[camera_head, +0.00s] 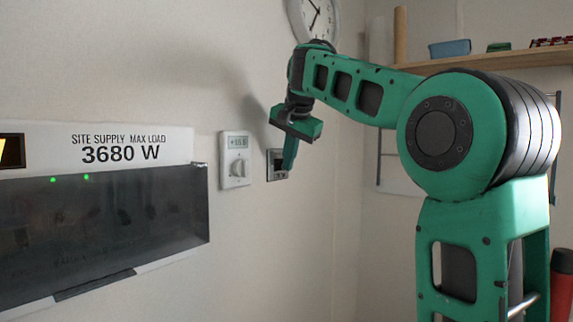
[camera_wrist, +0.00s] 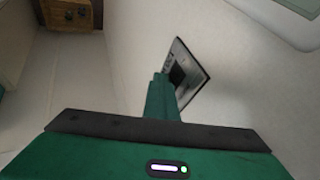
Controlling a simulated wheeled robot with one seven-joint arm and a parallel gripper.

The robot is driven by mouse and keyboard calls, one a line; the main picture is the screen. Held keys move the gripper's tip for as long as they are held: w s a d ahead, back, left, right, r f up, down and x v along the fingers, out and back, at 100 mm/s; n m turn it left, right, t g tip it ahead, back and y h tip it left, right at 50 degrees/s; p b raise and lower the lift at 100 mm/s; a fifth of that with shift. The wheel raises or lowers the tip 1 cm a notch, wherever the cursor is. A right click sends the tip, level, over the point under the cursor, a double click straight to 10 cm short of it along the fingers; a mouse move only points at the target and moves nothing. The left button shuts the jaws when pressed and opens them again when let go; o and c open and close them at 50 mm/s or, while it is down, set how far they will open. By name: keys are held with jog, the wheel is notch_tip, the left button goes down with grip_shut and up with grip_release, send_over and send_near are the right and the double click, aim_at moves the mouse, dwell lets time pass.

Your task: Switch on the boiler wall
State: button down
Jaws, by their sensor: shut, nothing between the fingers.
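A small wall switch plate with a metallic frame and a dark centre (camera_head: 272,165) is on the wall, right of the white thermostat. It also shows in the wrist view as a grey-framed plate (camera_wrist: 198,72). My gripper (camera_head: 288,168) is shut and empty, its fingers pointing down in front of the plate and covering part of it. In the wrist view the fingertips (camera_wrist: 161,77) overlap the plate's left edge. I cannot tell whether they touch it. The switch's position and any label are unreadable.
A white thermostat with a dial (camera_head: 235,160) is just left of the switch plate. A dark-windowed panel (camera_head: 110,225) reading "SITE SUPPLY MAX LOAD 3680 W" is further left. A clock (camera_head: 318,18) hangs above; a wooden shelf (camera_head: 490,59) is at right.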

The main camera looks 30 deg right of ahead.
jog(key=shift+w+r, duration=0.1)
jog(key=shift+r, duration=0.8)
jog(key=shift+a, duration=0.1)
